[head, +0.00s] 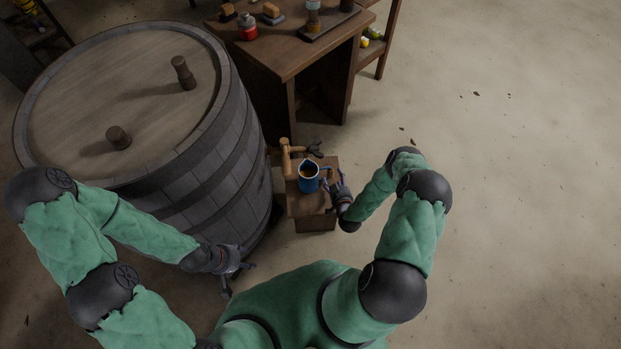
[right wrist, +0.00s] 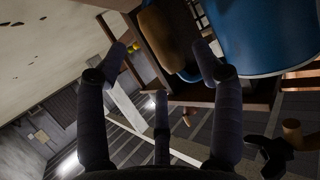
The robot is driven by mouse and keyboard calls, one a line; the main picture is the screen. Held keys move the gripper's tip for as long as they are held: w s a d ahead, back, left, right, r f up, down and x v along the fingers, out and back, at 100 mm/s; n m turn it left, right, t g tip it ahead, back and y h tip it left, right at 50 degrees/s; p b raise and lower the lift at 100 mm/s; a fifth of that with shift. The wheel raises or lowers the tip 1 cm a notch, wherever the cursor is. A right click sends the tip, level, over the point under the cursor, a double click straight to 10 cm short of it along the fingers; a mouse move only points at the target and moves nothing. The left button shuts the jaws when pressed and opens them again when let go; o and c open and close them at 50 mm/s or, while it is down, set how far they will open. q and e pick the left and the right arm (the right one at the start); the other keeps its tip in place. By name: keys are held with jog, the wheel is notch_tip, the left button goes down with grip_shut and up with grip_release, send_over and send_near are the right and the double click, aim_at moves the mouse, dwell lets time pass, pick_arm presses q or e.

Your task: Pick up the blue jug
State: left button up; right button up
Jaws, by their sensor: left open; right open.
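The blue jug (head: 308,184) stands upright on a small wooden stand (head: 308,207) beside the barrel. Its inside looks orange-brown. My right gripper (head: 332,179) is open at the jug's right side, with its fingers very close to it. Whether they touch the jug or its handle I cannot tell. In the right wrist view the jug (right wrist: 265,38) fills the upper right, outside the right-hand finger of the open gripper (right wrist: 160,48). My left gripper (head: 236,276) is open and empty, low beside the barrel.
A large wooden barrel (head: 120,90) with two pegs on its lid stands at left. Its wooden tap (head: 285,160) is just left of the jug. A table (head: 290,55) with small items stands behind. The floor at right is mostly clear.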

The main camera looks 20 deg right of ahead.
aim_at(332, 171)
jog(key=b+x, duration=0.2)
jog(key=x, duration=0.2)
jog(key=shift+w+r, duration=0.1)
jog(key=shift+r, duration=0.05)
jog(key=shift+w+d+b, duration=0.1)
jog(key=shift+w+b, duration=0.2)
jog(key=shift+w, duration=0.2)
grip_shut()
